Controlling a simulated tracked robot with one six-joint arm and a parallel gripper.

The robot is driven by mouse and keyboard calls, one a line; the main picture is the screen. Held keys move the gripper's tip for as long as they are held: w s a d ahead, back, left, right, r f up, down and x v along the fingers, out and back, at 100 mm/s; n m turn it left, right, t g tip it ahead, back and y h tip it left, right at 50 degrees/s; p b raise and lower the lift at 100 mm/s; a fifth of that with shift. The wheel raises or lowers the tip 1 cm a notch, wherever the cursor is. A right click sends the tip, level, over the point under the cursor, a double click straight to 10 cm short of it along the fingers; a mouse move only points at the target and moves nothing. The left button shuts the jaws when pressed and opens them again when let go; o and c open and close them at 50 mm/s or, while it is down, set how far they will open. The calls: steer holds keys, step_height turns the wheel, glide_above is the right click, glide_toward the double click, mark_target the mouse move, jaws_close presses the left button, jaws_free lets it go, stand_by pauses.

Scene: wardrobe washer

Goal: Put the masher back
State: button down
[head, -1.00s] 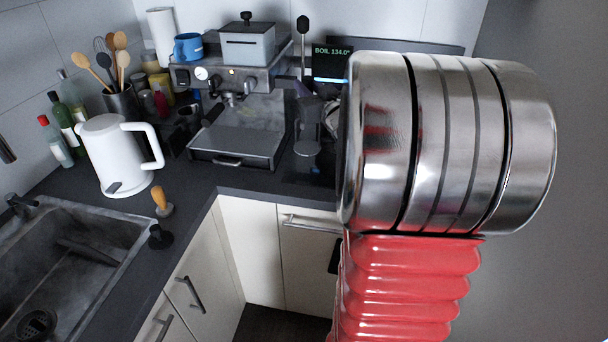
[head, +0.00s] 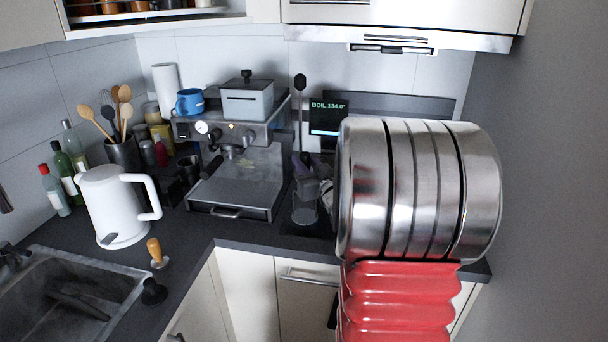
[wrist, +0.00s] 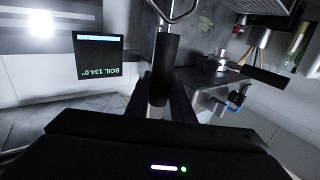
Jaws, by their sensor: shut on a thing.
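In the wrist view, my gripper (wrist: 165,100) is shut on the black handle of the masher (wrist: 164,68). Its bent metal wire (wrist: 178,12) runs out of the top of the picture, so the mashing end is only partly seen. In the head view my own steel and red arm hides the gripper, and I cannot clearly make out the masher there. A dark utensil pot (head: 123,154) with wooden spoons and a whisk stands at the back left of the counter.
A coffee machine (head: 235,175) fills the back corner. A white kettle (head: 108,205), a wooden-handled tool (head: 156,252) and a black tamper (head: 153,291) stand near the sink (head: 70,300). A screen (head: 328,118) and a clear vessel (head: 305,208) are right of the machine. A range hood (head: 400,40) hangs above.

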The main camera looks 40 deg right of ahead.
steer(key=shift+f, duration=1.95)
steer(key=c, duration=1.5)
jaws_free()
steer(key=shift+c, duration=0.2)
steer(key=shift+s+a, duration=0.1)
steer(key=shift+s, duration=0.1)
steer(key=v, duration=1.1)
steer(key=shift+s, duration=0.35)
steer(key=shift+w+a, duration=0.1)
